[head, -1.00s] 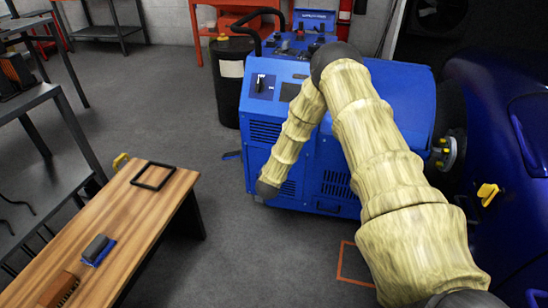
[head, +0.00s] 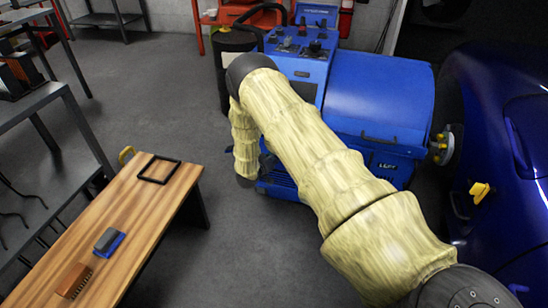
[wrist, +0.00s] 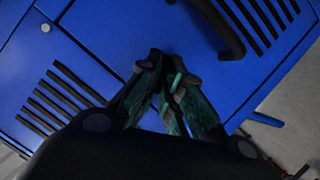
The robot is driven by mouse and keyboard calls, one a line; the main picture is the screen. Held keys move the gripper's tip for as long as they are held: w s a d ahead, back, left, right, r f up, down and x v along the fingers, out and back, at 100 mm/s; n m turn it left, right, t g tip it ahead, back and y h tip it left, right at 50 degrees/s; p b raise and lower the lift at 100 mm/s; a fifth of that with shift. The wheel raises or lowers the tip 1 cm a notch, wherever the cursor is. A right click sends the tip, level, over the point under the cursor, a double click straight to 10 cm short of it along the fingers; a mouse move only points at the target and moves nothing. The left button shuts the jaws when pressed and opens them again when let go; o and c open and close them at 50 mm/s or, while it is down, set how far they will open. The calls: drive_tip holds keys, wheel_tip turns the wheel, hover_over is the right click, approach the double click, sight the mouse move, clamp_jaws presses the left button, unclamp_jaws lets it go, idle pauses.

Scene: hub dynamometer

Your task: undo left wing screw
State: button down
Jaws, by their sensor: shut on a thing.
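The blue dynamometer (head: 378,95) stands in the middle back of the head view, partly behind my arm. In the wrist view its blue front panel (wrist: 105,25) fills most of the picture, with slotted vents and a curved black handle (wrist: 224,32). My gripper (wrist: 165,76) is at this panel, beside the handle. Its fingers are drawn together on a small thing that they mostly hide; by its place I take it for the left wing screw. I cannot make out its wings. In the head view my gripper is hidden behind my arm.
A wooden bench (head: 133,226) at left carries a black frame (head: 159,169), a blue-and-black block (head: 109,241) and a brown brush-like block (head: 73,281). A blue car (head: 500,90) stands close on the right. A dark drum (head: 236,60) is behind. Grey floor between bench and machine is clear.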

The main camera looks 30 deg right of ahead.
drive_tip(key=n+h, duration=0.1)
drive_tip(key=n+g+b, duration=0.1)
drive_tip(key=n, duration=0.1)
drive_tip(key=n+h+b, duration=0.1)
drive_tip(key=shift+w+a+f+n+h, duration=0.2)
drive_tip(key=shift+f+n+h, duration=0.1)
drive_tip(key=shift+n, duration=0.1)
drive_tip(key=n+h+b, duration=0.1)
drive_tip(key=n+b, duration=0.1)
drive_tip(key=shift+f+n, duration=0.1)
drive_tip(key=shift+n, duration=0.2)
drive_tip(key=shift+n+h+b, duration=0.7)
drive_tip(key=shift+n, duration=0.5)
drive_tip(key=c, duration=1.6)
unclamp_jaws()
drive_tip(key=shift+w, duration=0.1)
drive_tip(key=v, duration=1.2)
